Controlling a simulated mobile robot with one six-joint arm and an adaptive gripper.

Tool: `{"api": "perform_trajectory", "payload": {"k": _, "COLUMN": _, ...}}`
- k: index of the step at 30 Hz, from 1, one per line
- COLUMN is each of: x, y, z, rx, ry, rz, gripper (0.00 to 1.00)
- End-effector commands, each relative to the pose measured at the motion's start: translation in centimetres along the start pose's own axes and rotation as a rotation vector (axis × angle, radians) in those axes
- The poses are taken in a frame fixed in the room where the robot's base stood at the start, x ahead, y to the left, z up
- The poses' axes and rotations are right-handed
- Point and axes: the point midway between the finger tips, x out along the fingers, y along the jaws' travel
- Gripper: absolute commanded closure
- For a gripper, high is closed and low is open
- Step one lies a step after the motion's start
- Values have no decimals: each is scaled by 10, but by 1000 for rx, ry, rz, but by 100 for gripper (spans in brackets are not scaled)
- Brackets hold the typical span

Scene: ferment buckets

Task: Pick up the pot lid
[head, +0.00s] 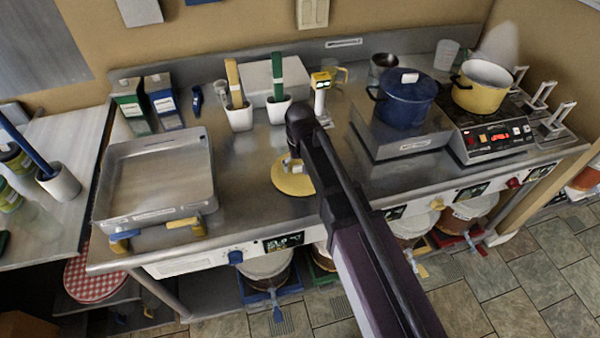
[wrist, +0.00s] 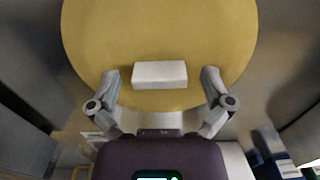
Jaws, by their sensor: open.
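The pot lid (head: 287,184) is a flat yellow disc lying on the steel counter in the head view, partly hidden by my arm. It also fills the upper middle of the wrist view (wrist: 160,32), with a white block handle (wrist: 160,74) near its lower edge. My gripper (head: 292,163) is over the lid. In the wrist view its open fingers (wrist: 160,80) stand to the left and right of the handle, with a gap on each side. A yellow pot (head: 481,90) without a lid stands on the hot plate at the right.
A blue pot (head: 405,104) with its own lid stands on a steel block right of my arm. White utensil cups (head: 239,119), a yellow-topped device (head: 321,83) and cartons (head: 165,108) stand behind. A steel tray (head: 160,180) is at the left.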

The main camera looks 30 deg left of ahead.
Motion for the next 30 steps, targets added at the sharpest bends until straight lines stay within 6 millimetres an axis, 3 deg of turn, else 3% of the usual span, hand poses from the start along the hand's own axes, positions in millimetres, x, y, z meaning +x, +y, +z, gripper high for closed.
{"api": "perform_trajectory", "payload": {"k": 9, "x": 0, "y": 0, "z": 0, "rx": 0, "ry": 0, "rz": 0, "gripper": 0}}
{"api": "perform_trajectory", "payload": {"k": 11, "x": 0, "y": 0, "z": 0, "rx": 0, "ry": 0, "rz": 0, "gripper": 15}}
{"api": "perform_trajectory", "payload": {"k": 18, "x": 0, "y": 0, "z": 0, "rx": 0, "ry": 0, "rz": 0, "gripper": 86}}
{"api": "perform_trajectory", "payload": {"k": 20, "x": 0, "y": 0, "z": 0, "rx": 0, "ry": 0, "rz": 0, "gripper": 87}}
{"api": "perform_trajectory", "payload": {"k": 21, "x": 0, "y": 0, "z": 0, "rx": 0, "ry": 0, "rz": 0, "gripper": 92}}
{"api": "perform_trajectory", "payload": {"k": 30, "x": -1, "y": 0, "z": 0, "rx": 0, "ry": 0, "rz": 0, "gripper": 92}}
